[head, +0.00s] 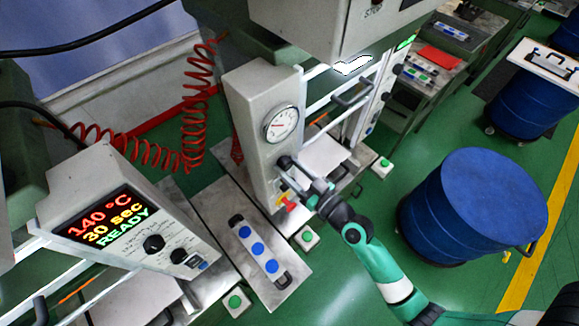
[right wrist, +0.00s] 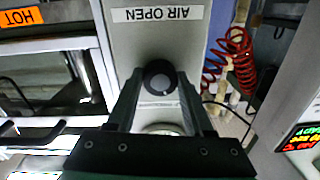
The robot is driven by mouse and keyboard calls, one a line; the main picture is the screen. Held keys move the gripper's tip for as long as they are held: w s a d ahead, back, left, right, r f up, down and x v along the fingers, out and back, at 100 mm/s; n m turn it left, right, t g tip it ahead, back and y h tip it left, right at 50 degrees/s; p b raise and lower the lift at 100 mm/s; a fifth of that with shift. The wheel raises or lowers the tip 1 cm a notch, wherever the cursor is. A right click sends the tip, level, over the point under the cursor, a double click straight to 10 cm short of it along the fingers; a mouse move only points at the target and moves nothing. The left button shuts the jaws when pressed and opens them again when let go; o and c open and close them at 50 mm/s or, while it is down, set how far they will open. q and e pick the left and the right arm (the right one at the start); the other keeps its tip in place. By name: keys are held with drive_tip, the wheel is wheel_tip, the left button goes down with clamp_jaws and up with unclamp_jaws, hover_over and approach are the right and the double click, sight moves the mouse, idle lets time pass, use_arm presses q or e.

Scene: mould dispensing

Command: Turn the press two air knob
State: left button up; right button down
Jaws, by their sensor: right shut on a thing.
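The air knob (right wrist: 160,77) is round and black with a pale mark. It sits on the grey press column (right wrist: 182,42), beside an upside-down "AIR OPEN" label (right wrist: 157,14) in the right wrist view. My right gripper (right wrist: 160,85) is shut on the knob, one finger on each side. The gauge is mostly hidden behind the gripper in the wrist view. My left gripper is not in view.
A control box (head: 125,215) reads 140 °C, 30 sec, READY. A tray with blue discs (head: 257,250) lies on the metal bench. A blue drum (head: 470,205) stands right of my arm. Red coiled hoses hang behind.

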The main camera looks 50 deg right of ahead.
drive_tip(key=m, duration=0.9)
drive_tip(key=shift+m+p, duration=0.35)
drive_tip(key=shift+m, duration=0.05)
idle(0.4)
drive_tip(key=shift+c, duration=1.4)
unclamp_jaws()
drive_tip(key=shift+s, duration=0.1)
